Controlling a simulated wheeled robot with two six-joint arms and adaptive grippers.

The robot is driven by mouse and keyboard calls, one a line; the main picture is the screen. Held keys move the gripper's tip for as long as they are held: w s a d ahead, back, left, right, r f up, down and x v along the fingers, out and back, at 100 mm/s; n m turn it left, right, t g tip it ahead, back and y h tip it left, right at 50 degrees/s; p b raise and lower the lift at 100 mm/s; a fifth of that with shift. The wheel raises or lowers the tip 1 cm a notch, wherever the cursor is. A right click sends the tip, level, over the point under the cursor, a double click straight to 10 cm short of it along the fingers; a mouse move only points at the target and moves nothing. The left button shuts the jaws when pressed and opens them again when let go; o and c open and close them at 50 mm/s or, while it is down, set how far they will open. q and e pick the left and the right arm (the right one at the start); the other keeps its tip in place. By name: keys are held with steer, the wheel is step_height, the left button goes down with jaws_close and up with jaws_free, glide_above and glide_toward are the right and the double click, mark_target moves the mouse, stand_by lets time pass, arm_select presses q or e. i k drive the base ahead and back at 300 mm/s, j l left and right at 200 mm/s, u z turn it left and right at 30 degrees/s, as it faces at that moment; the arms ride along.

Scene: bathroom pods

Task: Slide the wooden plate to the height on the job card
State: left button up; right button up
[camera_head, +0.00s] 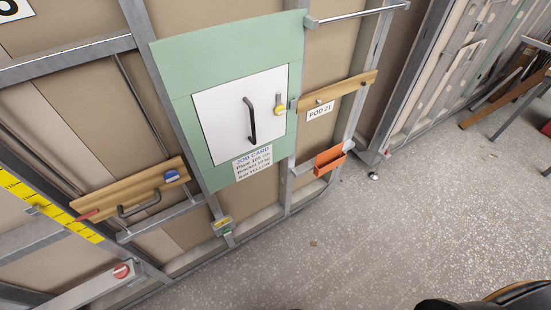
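A wooden plate (105,199) with a dark bar handle (139,204) and a blue knob (172,175) sits across the wall frame at the left, tilted in the picture. A red pointer (88,214) at its left end lies by the yellow scale (35,198); the scale's numbers are too small to read. The job card (252,163) hangs below the white door. Its plate line seems to start with "Plate 10", but the exact height is unclear; its last line seems to end in "YELLOW". Neither gripper can be made out.
A white door (225,110) with a black handle (250,120) is shut in a green panel (180,62). A second wooden board (358,84) is above the POD 21 label (320,111), with an orange box (330,159) lower down. A grey beam with a red knob (121,271) juts out lower left.

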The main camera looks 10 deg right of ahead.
mark_target(109, 201)
steer(key=u, duration=1.15)
